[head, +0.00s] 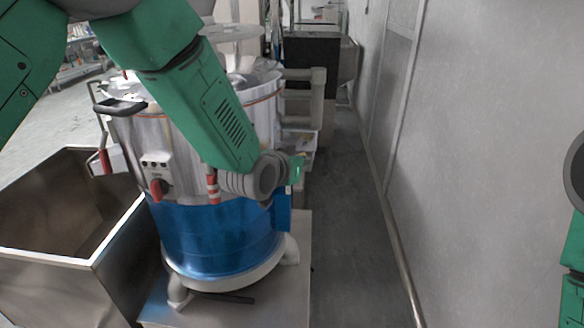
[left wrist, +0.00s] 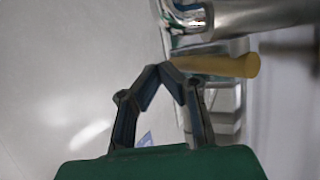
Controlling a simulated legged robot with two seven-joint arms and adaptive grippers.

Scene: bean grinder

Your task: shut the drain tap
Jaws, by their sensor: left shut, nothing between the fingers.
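The grinder (head: 215,235) is a silver drum with a blue lower band, standing on a metal plinth. I cannot clearly make out the drain tap; my left arm covers part of the drum's right side. A blue block (head: 283,212) sticks out low on that side. My left gripper's fingers are hidden in the head view behind my wrist. In the left wrist view my left gripper (left wrist: 166,68) is shut and empty, its tips together. A tan rod (left wrist: 215,65) lies just beyond the tips, under a silver pipe (left wrist: 245,20); I cannot tell whether they touch.
An open metal bin (head: 60,210) stands left of the grinder. A red knob (head: 156,189) is on the drum's front. A bent grey pipe (head: 318,95) is at its back right. A white wall (head: 480,150) bounds the right; the floor (head: 350,230) between is clear.

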